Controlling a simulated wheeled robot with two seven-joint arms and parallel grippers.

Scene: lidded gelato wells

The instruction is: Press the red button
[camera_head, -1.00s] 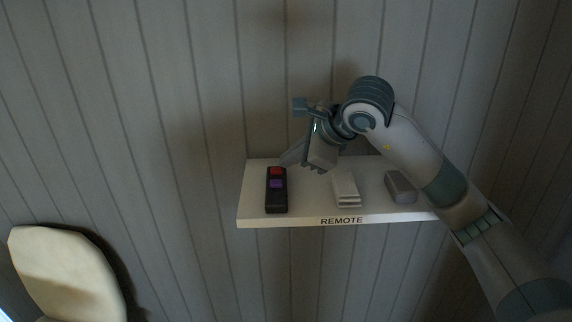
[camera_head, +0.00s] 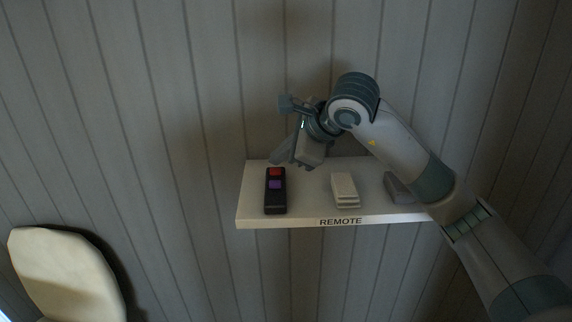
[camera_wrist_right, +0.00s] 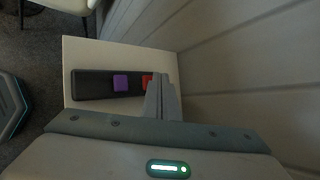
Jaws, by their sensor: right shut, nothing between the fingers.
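A black remote (camera_head: 276,203) lies on the left part of a white wall shelf labelled REMOTE. Its red button (camera_head: 276,171) is at the far end, with a purple button (camera_head: 276,184) nearer the front. My right gripper (camera_head: 276,162) is shut and empty, its tip close to the remote's red end. In the right wrist view the black remote (camera_wrist_right: 92,84) also shows. There the shut fingers (camera_wrist_right: 160,82) partly cover the red button (camera_wrist_right: 147,81), and I cannot tell whether they touch it. My left gripper is out of view.
The white shelf (camera_head: 305,211) is against a panelled wall. A stack of pale blocks (camera_head: 345,189) lies mid-shelf, and a grey block (camera_head: 396,188) lies at the right, partly behind my arm. A cream chair back (camera_head: 65,270) stands at lower left.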

